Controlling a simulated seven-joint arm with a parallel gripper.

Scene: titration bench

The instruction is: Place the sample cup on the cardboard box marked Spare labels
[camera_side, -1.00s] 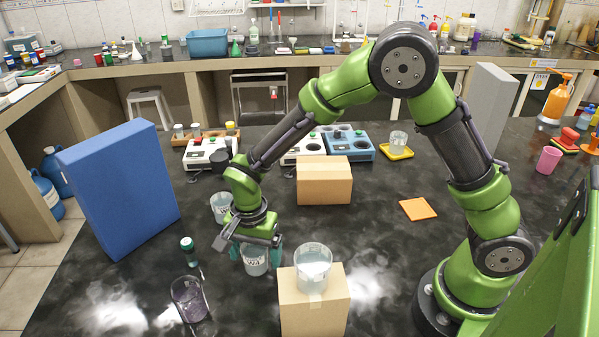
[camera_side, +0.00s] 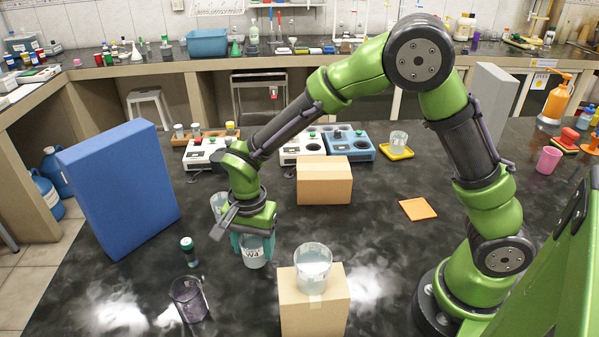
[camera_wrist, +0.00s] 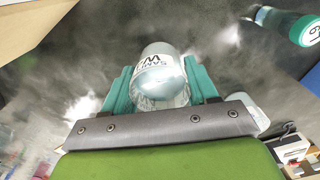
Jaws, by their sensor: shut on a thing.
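My gripper (camera_side: 253,245) has its teal fingers shut on a clear sample cup (camera_side: 252,258) marked W4. In the wrist view the cup (camera_wrist: 160,72) sits between the two fingers, its label partly readable. The cup looks upright and slightly above the dark bench. A cardboard box (camera_side: 314,318) stands to its right, nearer the camera, with a clear beaker (camera_side: 313,268) on top. Another cardboard box (camera_side: 325,185) stands behind and to the right, its top bare. I cannot read a Spare labels mark on either box. A second cup (camera_side: 218,203) is partly hidden behind my gripper.
A teal-capped vial (camera_side: 188,250) and a dark purplish beaker (camera_side: 189,299) stand left of the held cup. A tall blue box (camera_side: 118,190) is farther left. An orange square (camera_side: 418,209) lies right of the rear box. Devices (camera_side: 347,147) stand behind that box.

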